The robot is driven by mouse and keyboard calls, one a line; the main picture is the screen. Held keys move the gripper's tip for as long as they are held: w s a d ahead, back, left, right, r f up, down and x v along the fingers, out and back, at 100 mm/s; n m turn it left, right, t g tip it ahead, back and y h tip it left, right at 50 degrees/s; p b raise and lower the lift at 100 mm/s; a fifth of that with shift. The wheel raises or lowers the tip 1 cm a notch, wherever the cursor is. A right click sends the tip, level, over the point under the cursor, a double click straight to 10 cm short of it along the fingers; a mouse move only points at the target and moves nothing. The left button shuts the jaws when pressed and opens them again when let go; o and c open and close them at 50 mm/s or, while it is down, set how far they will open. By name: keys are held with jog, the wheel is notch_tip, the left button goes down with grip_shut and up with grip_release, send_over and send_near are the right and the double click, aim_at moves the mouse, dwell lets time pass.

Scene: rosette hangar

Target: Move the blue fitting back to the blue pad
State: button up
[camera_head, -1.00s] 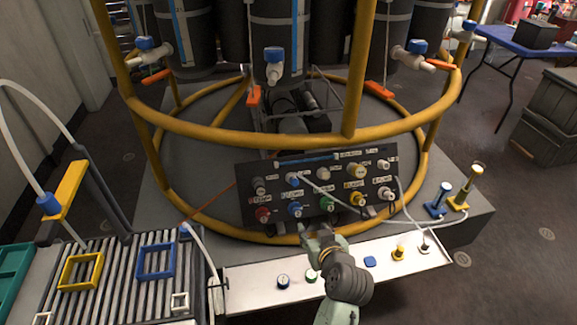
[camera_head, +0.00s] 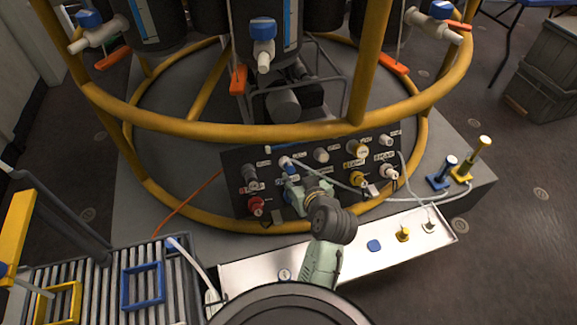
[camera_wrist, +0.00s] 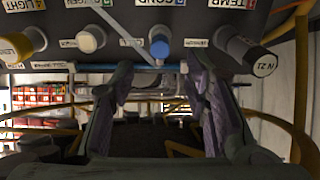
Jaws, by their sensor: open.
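The blue fitting (camera_head: 286,162) is in the upper row of the dark panel, with a pale hose running from it. In the wrist view the blue fitting (camera_wrist: 159,48) shows just beyond the fingertips and between their lines. My gripper (camera_head: 291,184) is at the panel, just below it in the head view. In the wrist view my gripper (camera_wrist: 159,76) has its fingers apart with nothing between them. My gripper hides part of the panel's lower row. The blue pad (camera_head: 374,245) lies bare on the white ledge, right of my arm.
Neighbouring fittings include a white one (camera_wrist: 90,39) and a dark grey one (camera_wrist: 250,55). A yellow rail (camera_head: 250,131) crosses above the panel. A ribbed rack (camera_head: 110,290) is at the left.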

aim_at(291, 170)
jog(key=shift+b+x, duration=1.4)
jog(key=shift+x, duration=3.15)
grip_shut()
jog(key=shift+r+p, duration=0.1)
jog(key=shift+p, duration=0.25)
jog(key=shift+p+v, duration=1.4)
jog(key=shift+v, duration=1.65)
